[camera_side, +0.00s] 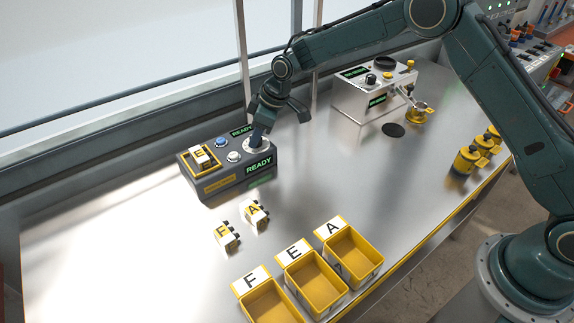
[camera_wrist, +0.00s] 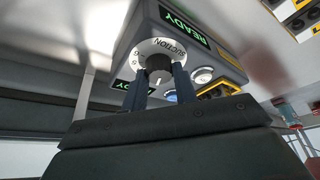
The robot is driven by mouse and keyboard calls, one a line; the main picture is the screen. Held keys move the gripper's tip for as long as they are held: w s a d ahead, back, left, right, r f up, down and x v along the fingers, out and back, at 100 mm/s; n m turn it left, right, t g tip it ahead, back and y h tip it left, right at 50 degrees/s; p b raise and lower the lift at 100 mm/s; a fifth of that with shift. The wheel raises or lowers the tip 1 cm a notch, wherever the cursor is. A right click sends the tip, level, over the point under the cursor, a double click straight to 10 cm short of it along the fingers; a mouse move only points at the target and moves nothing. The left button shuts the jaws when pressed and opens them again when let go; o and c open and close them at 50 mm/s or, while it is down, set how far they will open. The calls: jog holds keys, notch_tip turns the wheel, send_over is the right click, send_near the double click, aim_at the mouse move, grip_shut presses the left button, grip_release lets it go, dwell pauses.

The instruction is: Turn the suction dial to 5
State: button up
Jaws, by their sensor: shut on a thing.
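The suction dial is a dark knob (camera_wrist: 159,63) on a round pale face lettered SUCTION, seen in the wrist view. It sits on top of a dark grey seeder box (camera_side: 220,183); in the side view its pale disc (camera_side: 263,150) shows at the box's right end, partly hidden by my fingers. My gripper (camera_wrist: 159,79) has one finger on each side of the knob and is shut on it. In the side view my gripper (camera_side: 258,138) reaches down onto the dial. A pale mark shows on the knob, but I cannot read which number it points to.
A block lettered E (camera_side: 203,155) sits in a yellow frame on the box, near blue (camera_side: 221,142) and white (camera_side: 233,156) buttons. Blocks F (camera_side: 227,237) and A (camera_side: 254,213) lie in front. Yellow bins (camera_side: 318,302) line the near edge. A white machine (camera_side: 352,97) stands behind right.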

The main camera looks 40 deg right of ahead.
jog(key=m, duration=0.2)
jog(key=m+h, duration=0.1)
jog(key=m, duration=0.1)
jog(key=shift+s+a+t+h, duration=0.1)
jog(key=shift+a+t+h, duration=0.05)
jog(key=shift+t+h, duration=0.2)
jog(key=m+h, duration=0.1)
jog(key=m, duration=0.2)
jog(key=shift+m+t, duration=0.25)
jog(key=shift+m, duration=0.15)
jog(key=m+h, duration=0.1)
jog(key=m, duration=0.2)
jog(key=shift+a+m+h, duration=0.1)
jog(key=shift+m+h, duration=0.2)
jog(key=shift+h, duration=0.05)
jog(key=m+h, duration=0.1)
jog(key=m, duration=0.3)
jog(key=shift+g, duration=0.4)
jog(key=shift+m+h, duration=0.3)
jog(key=o, duration=1)
jog(key=shift+c, duration=0.2)
jog(key=shift+r, duration=0.1)
